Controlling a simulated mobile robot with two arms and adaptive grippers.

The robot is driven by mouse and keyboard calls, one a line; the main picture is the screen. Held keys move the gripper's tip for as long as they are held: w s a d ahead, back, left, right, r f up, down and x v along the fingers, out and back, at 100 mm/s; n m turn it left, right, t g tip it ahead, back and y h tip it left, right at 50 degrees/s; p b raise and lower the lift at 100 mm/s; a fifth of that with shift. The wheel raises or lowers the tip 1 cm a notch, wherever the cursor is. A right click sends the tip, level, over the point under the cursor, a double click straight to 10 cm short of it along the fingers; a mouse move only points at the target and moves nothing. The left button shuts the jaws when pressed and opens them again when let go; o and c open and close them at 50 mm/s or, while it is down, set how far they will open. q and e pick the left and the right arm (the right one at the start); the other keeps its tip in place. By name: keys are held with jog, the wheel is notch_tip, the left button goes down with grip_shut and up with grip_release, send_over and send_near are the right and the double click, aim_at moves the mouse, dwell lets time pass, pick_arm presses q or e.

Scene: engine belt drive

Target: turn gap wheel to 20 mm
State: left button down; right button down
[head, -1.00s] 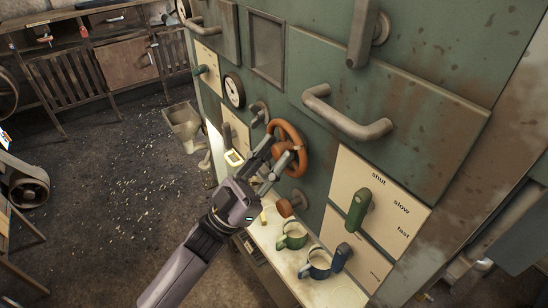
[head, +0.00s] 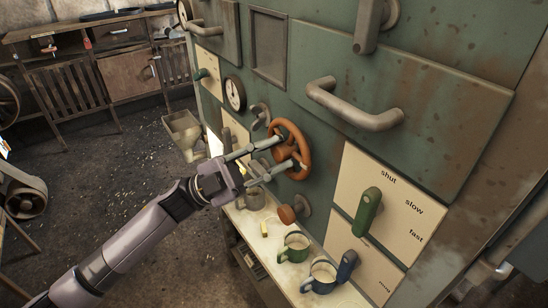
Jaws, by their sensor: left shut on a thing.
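The orange-brown handwheel (head: 306,160), which I take as the gap wheel, stands out from the green machine face. My left gripper (head: 284,153) reaches in from the left and is shut on the handwheel, its two fingers at the left part and hub. The fingers hide part of the wheel, so the exact contact is hard to see. A round white dial (head: 234,93) sits up and left of the wheel; its reading is too small to tell. I see no 20 mm mark. My right gripper is out of view.
A green lever (head: 368,212) sits on a plate marked shut, slow, fast. A brown knob (head: 287,214) is below the wheel. A green mug (head: 292,247) and a blue-rimmed mug (head: 320,276) stand on the pale shelf. A large handle (head: 355,107) juts out above right.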

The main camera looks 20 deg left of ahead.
pick_arm(q)
jog(key=shift+m, duration=0.3)
jog(key=c, duration=1.6)
grip_release()
jog(key=v, duration=1.2)
jog(key=shift+w+a, duration=0.1)
